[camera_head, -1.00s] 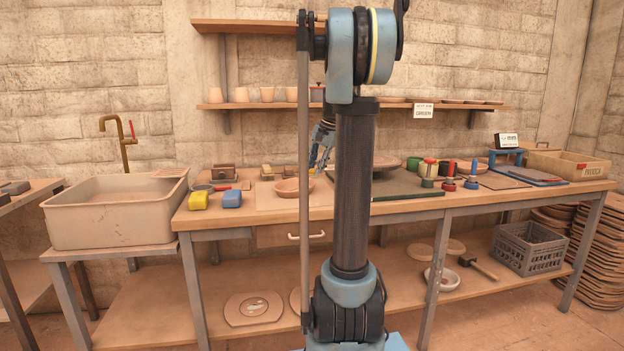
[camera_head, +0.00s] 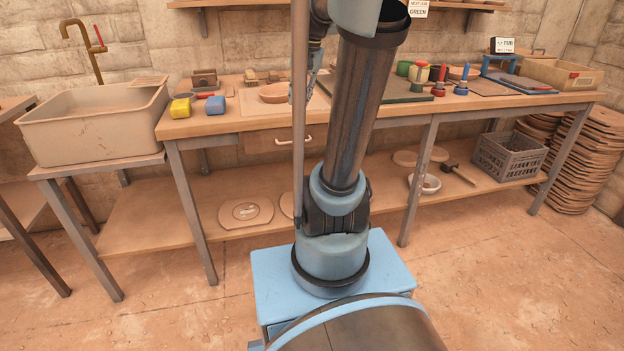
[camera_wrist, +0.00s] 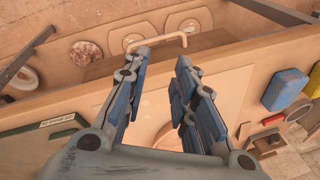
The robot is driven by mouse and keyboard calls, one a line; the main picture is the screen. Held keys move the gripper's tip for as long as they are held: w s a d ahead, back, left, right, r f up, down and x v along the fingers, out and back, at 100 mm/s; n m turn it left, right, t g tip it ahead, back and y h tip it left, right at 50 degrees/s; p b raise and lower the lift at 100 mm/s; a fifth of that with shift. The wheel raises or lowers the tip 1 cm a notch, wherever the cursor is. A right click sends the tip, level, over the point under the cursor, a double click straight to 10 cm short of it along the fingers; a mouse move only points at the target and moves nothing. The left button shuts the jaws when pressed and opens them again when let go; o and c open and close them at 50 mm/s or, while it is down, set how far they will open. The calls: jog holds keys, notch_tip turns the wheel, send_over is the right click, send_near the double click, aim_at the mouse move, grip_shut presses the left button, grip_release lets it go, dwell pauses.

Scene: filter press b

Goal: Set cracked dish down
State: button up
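A shallow reddish-brown dish (camera_head: 274,93) rests on the pale board (camera_head: 234,106) on the bench. I cannot make out a crack in it. In the wrist view, part of a reddish round form (camera_wrist: 168,137) shows low between my fingers; it looks like the same dish, largely hidden. My gripper (camera_wrist: 162,62) is open, its two blue fingers apart with nothing held between their tips. It is above the bench, pointing toward the front edge. In the head view my gripper (camera_head: 310,85) is mostly hidden behind my own arm, right of the dish.
A yellow block (camera_head: 180,108) and a blue block (camera_head: 216,106) lie at the bench's left front. A sink (camera_head: 95,125) is at left. The lower shelf holds discs (camera_head: 246,212), a white bowl (camera_head: 430,184) and a crate (camera_head: 508,156).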

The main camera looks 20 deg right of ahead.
jog(key=s+a+f+n+h, duration=0.1)
jog(key=s+f+n, duration=0.4)
jog(key=s+f, duration=1.2)
jog(key=s, duration=0.3)
jog(key=shift+s+f+h, duration=0.3)
jog(key=shift+f, duration=0.05)
